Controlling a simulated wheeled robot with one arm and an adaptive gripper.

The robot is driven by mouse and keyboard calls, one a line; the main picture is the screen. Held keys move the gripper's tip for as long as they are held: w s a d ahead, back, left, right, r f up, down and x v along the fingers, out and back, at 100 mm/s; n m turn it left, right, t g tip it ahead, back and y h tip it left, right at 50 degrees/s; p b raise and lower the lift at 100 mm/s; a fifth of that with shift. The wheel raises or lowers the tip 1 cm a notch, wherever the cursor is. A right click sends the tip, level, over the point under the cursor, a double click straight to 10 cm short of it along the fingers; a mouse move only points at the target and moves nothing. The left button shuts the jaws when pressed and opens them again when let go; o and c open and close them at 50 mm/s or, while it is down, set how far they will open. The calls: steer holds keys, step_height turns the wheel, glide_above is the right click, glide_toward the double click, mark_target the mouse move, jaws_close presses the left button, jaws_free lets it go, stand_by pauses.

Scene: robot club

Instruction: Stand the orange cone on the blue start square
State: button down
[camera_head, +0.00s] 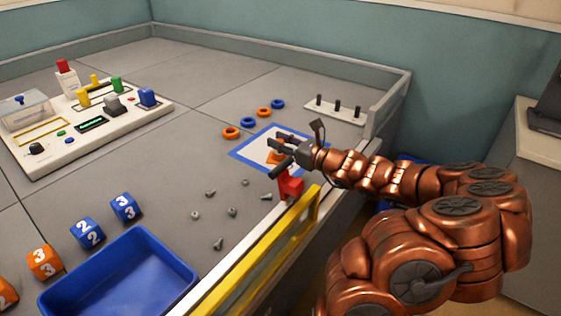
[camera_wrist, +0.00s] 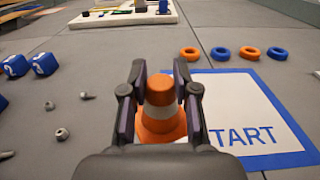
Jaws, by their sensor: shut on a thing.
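The orange cone (camera_wrist: 160,122) with a pale band is upright between the fingers of my gripper (camera_wrist: 160,95) in the wrist view. My gripper is shut on it. In the head view the cone (camera_head: 274,157) is mostly hidden behind my gripper (camera_head: 276,152). The start square (camera_wrist: 290,140) is a white sheet with a blue border and the letters "TART" showing. The cone overlaps its left part in the wrist view. The square (camera_head: 246,157) also shows behind my gripper in the head view. I cannot tell whether the cone's base touches the surface.
Orange and blue rings (camera_head: 248,122) lie behind the square, near a white peg board (camera_head: 335,110). A red block (camera_head: 290,184) is at the table's front edge. Several bolts and nuts (camera_head: 218,243), numbered cubes (camera_head: 87,232) and a blue tray (camera_head: 120,280) are to the left.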

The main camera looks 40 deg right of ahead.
steer(key=shift+f+b, duration=0.85)
steer(key=shift+f, duration=0.6)
steer(key=w+d, duration=0.2)
steer(key=w, duration=0.2)
steer(key=w+d+f+b, duration=0.1)
steer(key=w+d, duration=0.2)
steer(key=w, duration=0.1)
steer(key=w+d+b, duration=0.1)
steer(key=w+d, duration=0.2)
steer(key=shift+w+d+f, duration=0.25)
steer(key=shift+w, duration=0.15)
steer(key=shift+w+d, duration=0.35)
steer(key=shift+w, duration=0.25)
step_height(320, 180, down, 4)
steer(key=shift+r+b, duration=0.25)
steer(key=shift+b, duration=0.6)
steer(key=shift+r, duration=0.1)
steer(key=c, duration=0.9)
jaws_free()
steer(key=shift+o, duration=0.2)
steer(key=p+v, duration=0.2)
steer(key=v, duration=1)
steer(key=shift+p, duration=0.35)
